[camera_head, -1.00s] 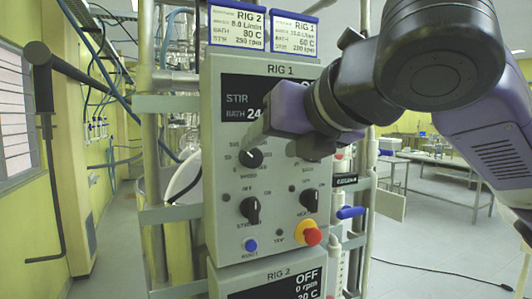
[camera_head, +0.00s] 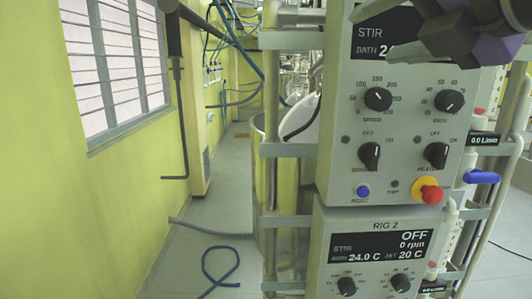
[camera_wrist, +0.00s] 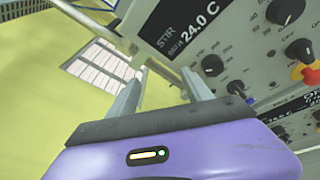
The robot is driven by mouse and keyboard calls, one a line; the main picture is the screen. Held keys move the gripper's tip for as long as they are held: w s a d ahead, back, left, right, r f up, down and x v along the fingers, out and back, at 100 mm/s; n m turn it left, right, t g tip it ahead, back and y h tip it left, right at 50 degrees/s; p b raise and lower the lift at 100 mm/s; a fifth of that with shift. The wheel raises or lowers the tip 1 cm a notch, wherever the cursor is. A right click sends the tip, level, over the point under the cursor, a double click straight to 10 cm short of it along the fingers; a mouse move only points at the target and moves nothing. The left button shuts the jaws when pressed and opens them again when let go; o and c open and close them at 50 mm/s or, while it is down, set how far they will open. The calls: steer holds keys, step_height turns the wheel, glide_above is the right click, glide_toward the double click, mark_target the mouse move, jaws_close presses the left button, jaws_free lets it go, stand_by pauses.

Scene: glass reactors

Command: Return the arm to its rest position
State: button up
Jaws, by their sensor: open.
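My gripper (camera_wrist: 160,72) is open in the wrist view. Its two grey fingers stand apart with nothing between them, in front of the wall and the window. The RIG 1 control panel (camera_wrist: 225,45) lies beyond the right finger, tilted in that view. I cannot tell the exact gap, but no finger is seen touching a knob. In the head view part of my arm (camera_head: 440,25) shows at the upper right, over the top of the RIG 1 panel (camera_head: 335,150). It covers part of the display.
The RIG 2 panel (camera_head: 325,255) sits below RIG 1. A red stop button (camera_head: 431,193) and a blue valve handle (camera_head: 482,177) stick out at the right. A blue hose (camera_head: 215,250) lies on the floor. The floor between the wall and the rack is mostly clear.

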steer(key=s+d+r+m+t+y, duration=0.25)
steer(key=m+t+y, duration=0.4)
steer(key=m, duration=0.35)
steer(key=d+f+m+t+h, duration=0.35)
steer(key=d+f+m, duration=0.25)
steer(key=m, duration=0.4)
steer(key=s+d+f+m+g+h, duration=0.1)
steer(key=s+d+f+m+h, duration=0.1)
steer(key=f+m+h, duration=0.65)
steer(key=s+d+f+m+h, duration=0.25)
steer(key=f+m, duration=0.25)
steer(key=f, duration=0.6)
steer(key=s+a+f+m+g, duration=0.1)
steer(key=s+a+f+g, duration=0.1)
steer(key=s+f, duration=0.55)
steer(key=s+a+f+g, duration=0.25)
steer(key=s+f, duration=0.25)
steer(key=f, duration=0.6)
steer(key=s+a+f+n+g+y, duration=0.1)
steer(key=s+a+f+g+y, duration=0.1)
steer(key=s+f, duration=0.4)
steer(key=s+a+f+n+g+y, duration=0.2)
steer(key=s+f, duration=0.5)
steer(key=s, duration=0.4)
steer(key=shift+g, duration=0.85)
